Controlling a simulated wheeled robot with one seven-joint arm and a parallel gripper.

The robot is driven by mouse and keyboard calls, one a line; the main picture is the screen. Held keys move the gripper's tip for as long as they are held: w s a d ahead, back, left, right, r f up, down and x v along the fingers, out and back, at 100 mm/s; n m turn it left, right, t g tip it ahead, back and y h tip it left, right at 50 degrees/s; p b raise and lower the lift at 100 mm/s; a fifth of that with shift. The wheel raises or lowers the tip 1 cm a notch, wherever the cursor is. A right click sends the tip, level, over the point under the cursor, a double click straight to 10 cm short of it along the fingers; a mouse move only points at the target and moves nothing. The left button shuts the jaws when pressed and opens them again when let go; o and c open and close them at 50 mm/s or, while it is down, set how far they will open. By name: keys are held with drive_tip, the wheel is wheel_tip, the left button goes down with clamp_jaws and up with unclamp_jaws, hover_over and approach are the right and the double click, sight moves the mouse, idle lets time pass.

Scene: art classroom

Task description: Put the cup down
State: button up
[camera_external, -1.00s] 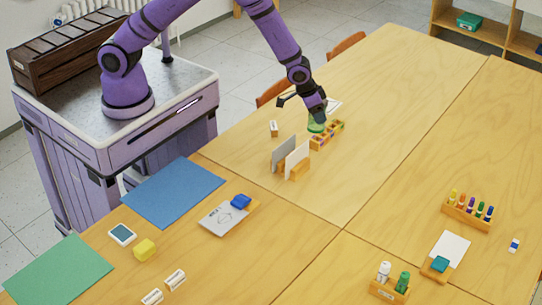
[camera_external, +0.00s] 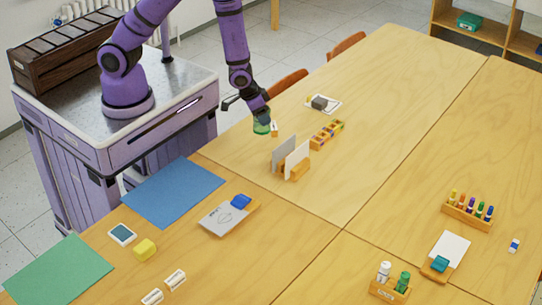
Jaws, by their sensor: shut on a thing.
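The cup (camera_external: 261,128) is a small green, see-through cup. My gripper (camera_external: 262,119) is shut on it from above, at the near left edge of the large wooden table (camera_external: 400,85). The cup is partly hidden by my gripper. I cannot tell for sure whether its bottom touches the table or hangs just above it.
A card holder with upright grey and white cards (camera_external: 297,160) stands below right of the cup. An orange divided tray (camera_external: 327,134) and a white sheet with a dark block (camera_external: 322,103) lie farther right. A blue mat (camera_external: 173,191) lies lower left, bare.

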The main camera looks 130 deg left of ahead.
drive_tip(key=shift+f, duration=5.7)
drive_tip(key=shift+f, duration=0.1)
drive_tip(key=o, duration=0.9)
drive_tip(key=v, duration=1.2)
drive_tip(key=shift+w+r, duration=0.15)
drive_tip(key=shift+r, duration=0.1)
